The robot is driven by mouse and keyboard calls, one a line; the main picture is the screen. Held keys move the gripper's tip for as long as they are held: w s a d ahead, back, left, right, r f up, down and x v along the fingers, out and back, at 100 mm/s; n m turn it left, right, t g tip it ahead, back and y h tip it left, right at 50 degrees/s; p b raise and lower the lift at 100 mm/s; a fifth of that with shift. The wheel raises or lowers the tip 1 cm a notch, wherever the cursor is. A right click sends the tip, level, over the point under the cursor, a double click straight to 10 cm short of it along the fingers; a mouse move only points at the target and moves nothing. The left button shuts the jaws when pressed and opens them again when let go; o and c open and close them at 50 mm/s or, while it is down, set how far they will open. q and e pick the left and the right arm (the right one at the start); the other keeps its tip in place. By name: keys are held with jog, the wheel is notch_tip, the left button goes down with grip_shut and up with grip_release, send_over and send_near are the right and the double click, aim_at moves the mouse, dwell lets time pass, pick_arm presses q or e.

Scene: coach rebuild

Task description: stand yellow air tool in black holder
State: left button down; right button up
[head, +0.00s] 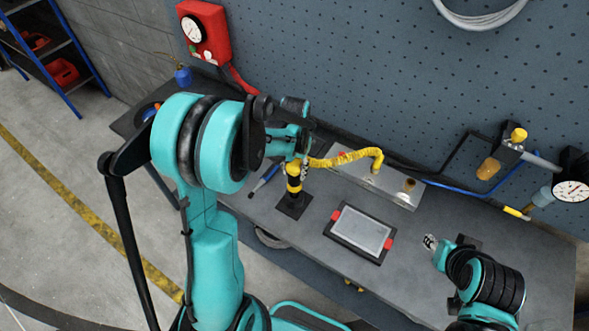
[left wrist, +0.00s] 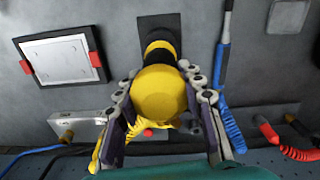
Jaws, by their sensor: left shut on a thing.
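The yellow air tool (head: 293,183), with black bands, is about upright, its lower end at the black holder (head: 294,206) on the bench. A coiled yellow hose (head: 345,159) runs from its top to the right. My left gripper (head: 303,150) is shut on the tool's upper part. In the left wrist view the tool's rounded yellow top (left wrist: 158,92) sits between the two fingers (left wrist: 162,108), with the black holder (left wrist: 158,22) beyond it. I cannot tell how deep the lower end sits. My right gripper (head: 431,242) is low over the bench at the right, its fingers too small to read.
A tablet-like panel with red clips (head: 362,232) lies right of the holder. A metal block (head: 375,180) stands behind it, with hoses along the back. A blue-handled tool (head: 264,179) lies left of the holder. A gauge and fittings (head: 570,191) are at the right.

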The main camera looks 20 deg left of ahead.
pick_arm(q)
jog(key=shift+f+b, duration=1.95)
jog(key=shift+f, duration=0.15)
jog(key=c, duration=0.9)
grip_release()
notch_tip(320, 180, up, 12)
jog(key=shift+r, duration=0.1)
jog(key=s+d+f+t+b, duration=0.2)
jog(key=s+f+b, duration=0.2)
jog(key=b, duration=0.1)
jog(key=s+d+f+t+b, duration=0.2)
jog(key=s+f+b, duration=0.2)
jog(key=s+b, duration=0.1)
jog(key=s+d+f+t+b, duration=0.2)
jog(key=s+f+t+b, duration=0.1)
jog(key=s+f+b, duration=0.2)
jog(key=shift+s+d+f, duration=0.1)
jog(key=shift+s, duration=0.05)
